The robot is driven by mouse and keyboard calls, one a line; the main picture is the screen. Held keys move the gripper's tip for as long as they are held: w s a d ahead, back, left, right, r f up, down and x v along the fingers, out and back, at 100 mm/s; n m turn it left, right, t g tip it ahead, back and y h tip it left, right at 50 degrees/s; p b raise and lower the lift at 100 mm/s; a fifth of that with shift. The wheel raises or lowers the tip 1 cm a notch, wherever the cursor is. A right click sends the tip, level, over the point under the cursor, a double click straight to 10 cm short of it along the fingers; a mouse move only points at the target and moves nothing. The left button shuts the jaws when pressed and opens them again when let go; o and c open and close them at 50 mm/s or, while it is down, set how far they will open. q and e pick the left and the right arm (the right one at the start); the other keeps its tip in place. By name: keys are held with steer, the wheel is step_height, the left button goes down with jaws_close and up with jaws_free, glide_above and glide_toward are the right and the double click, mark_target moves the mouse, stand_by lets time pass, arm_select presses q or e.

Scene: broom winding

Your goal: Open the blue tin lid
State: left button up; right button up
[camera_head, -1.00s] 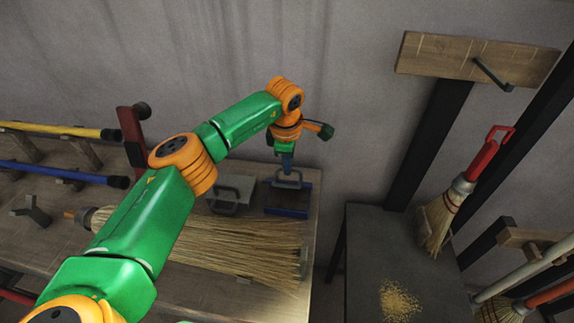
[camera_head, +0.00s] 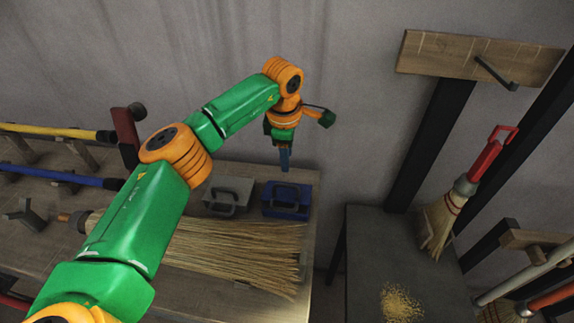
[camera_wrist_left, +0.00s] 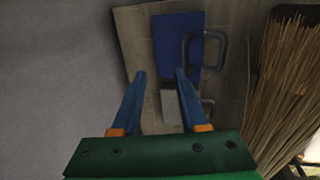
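My left gripper (camera_head: 285,167) hangs above and behind the tin, clear of the handle. Its two blue fingers (camera_wrist_left: 160,73) are apart with nothing between them in the left wrist view. My right gripper is in neither view.
A grey tin (camera_head: 229,193) with a loop handle stands just left of the blue one. A straw broom head (camera_head: 240,250) lies in front. The grey wall (camera_head: 345,100) is close behind. A dark table (camera_head: 375,255) with yellow crumbs is at the right.

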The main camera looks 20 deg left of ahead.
arm_select(q)
steer(key=shift+s+d+r, duration=0.1)
steer(key=shift+s+r, duration=0.05)
steer(key=shift+r, duration=0.7)
steer(key=shift+s+r, duration=0.15)
steer(key=shift+r, duration=0.65)
